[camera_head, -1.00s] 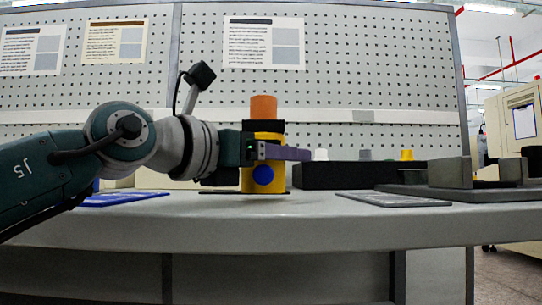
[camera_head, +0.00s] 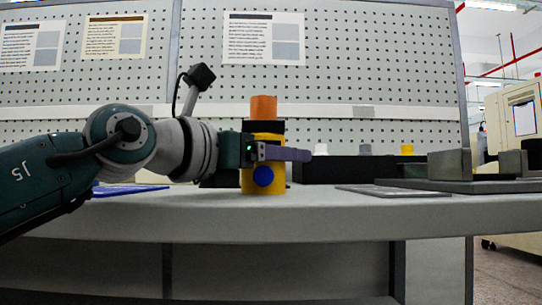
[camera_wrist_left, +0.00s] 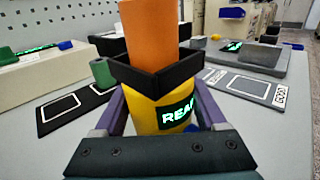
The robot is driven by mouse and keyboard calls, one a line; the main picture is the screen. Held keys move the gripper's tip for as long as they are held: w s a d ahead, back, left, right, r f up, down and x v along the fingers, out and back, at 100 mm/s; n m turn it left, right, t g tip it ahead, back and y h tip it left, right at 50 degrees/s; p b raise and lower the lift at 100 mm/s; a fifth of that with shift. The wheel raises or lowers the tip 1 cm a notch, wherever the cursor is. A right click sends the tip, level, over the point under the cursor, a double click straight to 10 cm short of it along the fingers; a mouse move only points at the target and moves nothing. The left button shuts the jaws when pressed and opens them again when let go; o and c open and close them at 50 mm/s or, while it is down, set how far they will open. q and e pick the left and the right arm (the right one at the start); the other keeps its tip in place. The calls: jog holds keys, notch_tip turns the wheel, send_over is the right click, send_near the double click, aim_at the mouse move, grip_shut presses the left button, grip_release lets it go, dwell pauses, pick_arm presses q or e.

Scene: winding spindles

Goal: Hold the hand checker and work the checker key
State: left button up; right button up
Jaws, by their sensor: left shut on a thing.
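The hand checker (camera_head: 263,142) has a yellow body, a black square collar and an orange top. Its blue round key (camera_head: 263,177) is on the side facing the head camera. My left gripper (camera_head: 298,154) is shut around the yellow body, with purple fingers on either side of it. In the left wrist view the checker (camera_wrist_left: 152,35) stands upright between the fingers, and part of a green lit word shows on its dark display (camera_wrist_left: 178,117). The key is only a small blue edge there. No finger is seen on the key. My right gripper is not in view.
A black block (camera_head: 345,170) with white, grey and yellow pegs is behind and right. A grey fixture (camera_head: 450,166) stands farther right. Flat pads lie on the table (camera_head: 330,212): one blue (camera_head: 128,190), one grey (camera_head: 390,191). A pegboard (camera_head: 330,85) closes off the back.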

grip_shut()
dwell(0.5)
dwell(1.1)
